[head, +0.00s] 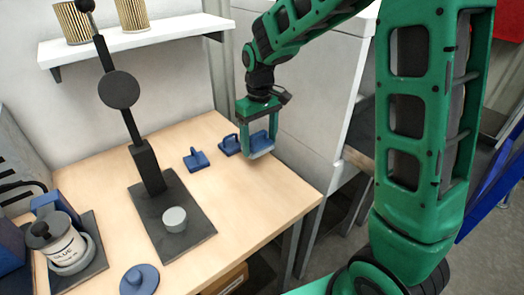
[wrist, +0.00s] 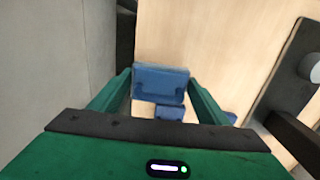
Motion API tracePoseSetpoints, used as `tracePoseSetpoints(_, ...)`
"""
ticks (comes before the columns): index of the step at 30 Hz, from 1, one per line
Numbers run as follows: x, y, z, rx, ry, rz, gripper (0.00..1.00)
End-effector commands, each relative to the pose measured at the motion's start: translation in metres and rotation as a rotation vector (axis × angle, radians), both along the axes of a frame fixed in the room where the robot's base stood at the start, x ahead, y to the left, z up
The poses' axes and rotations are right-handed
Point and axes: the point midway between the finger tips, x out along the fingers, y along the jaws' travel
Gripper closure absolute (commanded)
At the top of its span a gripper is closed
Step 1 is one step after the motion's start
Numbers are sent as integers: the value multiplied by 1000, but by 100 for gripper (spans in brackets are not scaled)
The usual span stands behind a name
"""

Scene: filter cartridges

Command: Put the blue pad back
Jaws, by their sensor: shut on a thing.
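My gripper (head: 258,141) is over the back right part of the wooden table, pointing down. It is shut on a blue pad (head: 262,147), which sits between its two green fingers. The held pad (wrist: 160,84) also shows between the fingers in the wrist view, its broad face toward the camera. I cannot tell whether its underside touches the table. A second blue block with a handle (head: 229,146) stands just left of the gripper. A third one (head: 197,160) stands further left on the table.
A black stand (head: 148,168) on a dark base with a small grey cup (head: 174,219) is at the table's middle. A round blue lid-like piece (head: 139,280) lies in front. A glue pot (head: 62,246) is at left. The table's right front area is clear.

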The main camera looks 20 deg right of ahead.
Motion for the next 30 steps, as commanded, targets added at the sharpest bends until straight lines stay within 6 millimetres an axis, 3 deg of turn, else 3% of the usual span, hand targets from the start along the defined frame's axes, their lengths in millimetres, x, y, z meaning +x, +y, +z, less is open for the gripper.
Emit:
tracePoseSetpoints(5, 1, -4, -7, 0, 1, 1, 63)
tracePoseSetpoints(13, 1, -5, -41, -1, 2, -1, 63)
tracePoseSetpoints(24, 1, -6, -45, 0, 0, -3, 63)
tracePoseSetpoints(25, 2, -6, -44, 0, -1, -3, 23)
tracePoseSetpoints(27, 1, -6, -44, 0, -1, -3, 12)
tracePoseSetpoints(30, 1, -6, -44, 0, -1, -3, 12)
